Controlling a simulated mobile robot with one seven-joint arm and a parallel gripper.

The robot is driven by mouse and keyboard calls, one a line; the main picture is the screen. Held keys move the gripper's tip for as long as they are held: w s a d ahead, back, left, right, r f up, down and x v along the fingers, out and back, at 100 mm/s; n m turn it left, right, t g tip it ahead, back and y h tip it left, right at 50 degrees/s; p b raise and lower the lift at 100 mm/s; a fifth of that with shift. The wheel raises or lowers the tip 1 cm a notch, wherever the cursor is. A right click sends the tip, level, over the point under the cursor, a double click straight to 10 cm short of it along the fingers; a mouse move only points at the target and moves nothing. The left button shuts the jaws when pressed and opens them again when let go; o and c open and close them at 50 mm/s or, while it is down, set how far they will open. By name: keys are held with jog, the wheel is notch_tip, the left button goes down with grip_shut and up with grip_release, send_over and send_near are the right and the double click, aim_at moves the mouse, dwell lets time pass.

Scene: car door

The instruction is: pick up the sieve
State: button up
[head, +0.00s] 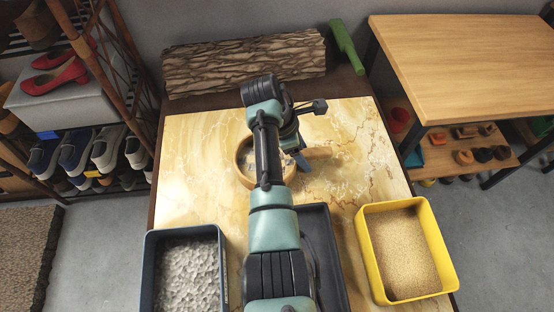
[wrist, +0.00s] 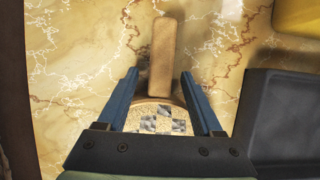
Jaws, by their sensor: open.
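The sieve is a round wooden ring (head: 243,172) with a flat wooden handle (head: 318,153) pointing right, lying on the marble-patterned tabletop. In the wrist view the handle (wrist: 163,45) points up, away from the ring. Part of the ring's inside (wrist: 160,120) shows below it, with grey and tan patches. My gripper (wrist: 160,74) is open, with one blue finger on each side of the handle near the ring. I cannot tell whether the fingers are level with the handle. In the head view my gripper (head: 300,163) is at the handle's base, and my arm hides part of the ring.
A dark blue bin of grey gravel (head: 190,270) stands front left, a yellow bin of sand (head: 403,252) front right. A black tray (head: 322,255) lies between them, partly behind my arm.

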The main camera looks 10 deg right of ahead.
grip_shut()
dwell(0.3)
dwell(1.1)
